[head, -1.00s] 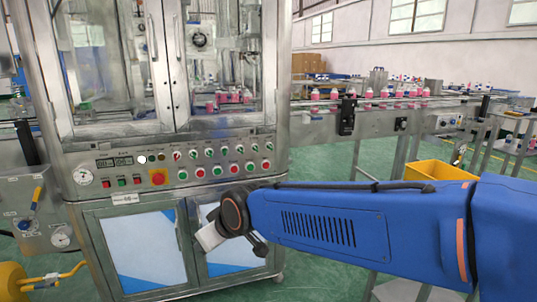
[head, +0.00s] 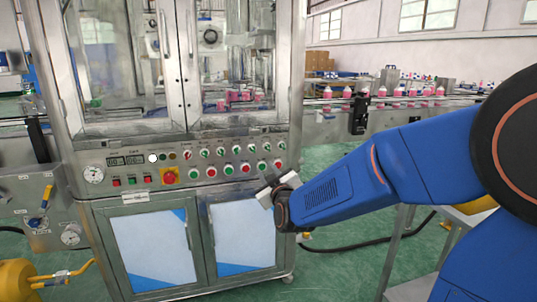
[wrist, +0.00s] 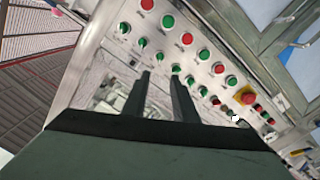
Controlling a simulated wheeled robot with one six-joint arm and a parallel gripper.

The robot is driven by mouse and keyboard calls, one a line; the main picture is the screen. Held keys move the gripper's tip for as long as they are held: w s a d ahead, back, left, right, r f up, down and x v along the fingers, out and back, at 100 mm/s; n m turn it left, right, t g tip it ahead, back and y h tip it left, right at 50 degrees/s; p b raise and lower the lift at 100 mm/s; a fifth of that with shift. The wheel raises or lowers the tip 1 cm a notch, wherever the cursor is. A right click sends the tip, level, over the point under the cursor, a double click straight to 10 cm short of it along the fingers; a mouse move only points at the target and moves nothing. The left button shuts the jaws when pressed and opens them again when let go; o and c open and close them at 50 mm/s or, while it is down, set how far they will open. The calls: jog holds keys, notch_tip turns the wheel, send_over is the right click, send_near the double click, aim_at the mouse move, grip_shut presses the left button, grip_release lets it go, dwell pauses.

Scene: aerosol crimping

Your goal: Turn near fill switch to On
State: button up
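The control panel (head: 190,172) on the steel machine carries an upper row of switches and a lower row of red and green buttons. A green switch (head: 265,147) sits near the row's right end. The wrist view shows the switch row running diagonally, including one green switch (wrist: 142,42) beyond my fingers. I cannot read the labels, so which is the near fill switch is unclear. My gripper (head: 276,188) is just below the panel's right end in the head view. In the wrist view, its two dark fingers (wrist: 161,78) are apart with nothing between them.
Cabinet doors (head: 242,236) lie below. A conveyor (head: 400,115) with pink bottles extends right.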

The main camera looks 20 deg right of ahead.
aim_at(254, 151)
jog(key=w, duration=1.7)
jog(key=shift+w, duration=0.1)
grip_shut()
